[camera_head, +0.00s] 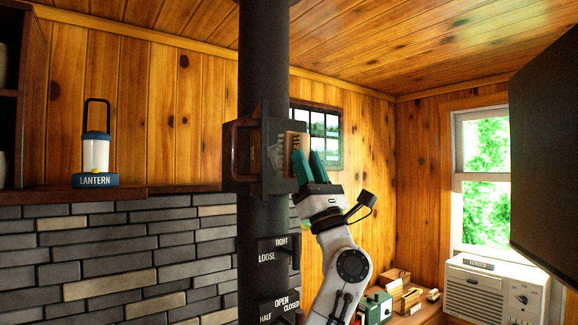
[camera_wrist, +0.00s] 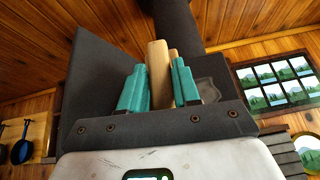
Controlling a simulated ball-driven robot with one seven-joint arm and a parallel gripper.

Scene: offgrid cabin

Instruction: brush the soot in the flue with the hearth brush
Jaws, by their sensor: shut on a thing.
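The flue (camera_head: 263,60) is a black vertical pipe in the middle of the head view, with a dark box-like part and a handled plate (camera_head: 243,155) at mid-height. My gripper (camera_head: 308,162), with teal fingers, is raised at the right of this box. It is shut on the hearth brush (camera_head: 297,142), a pale wooden piece with partly hidden lettering. In the wrist view the brush's wood (camera_wrist: 158,72) stands between the teal fingers, pointing toward the flue (camera_wrist: 178,25). The bristles are hidden. A greyish patch shows on the dark surface; I cannot tell whether the brush touches it.
Lower on the pipe are controls marked TIGHT/LOOSE (camera_head: 272,250) and OPEN/HALF/CLOSED (camera_head: 280,308). A lantern (camera_head: 96,155) stands on the left shelf. A framed panel (camera_head: 318,137) hangs behind my gripper. A dark slab (camera_head: 545,150) fills the right edge. An air conditioner (camera_head: 497,287) sits below the window.

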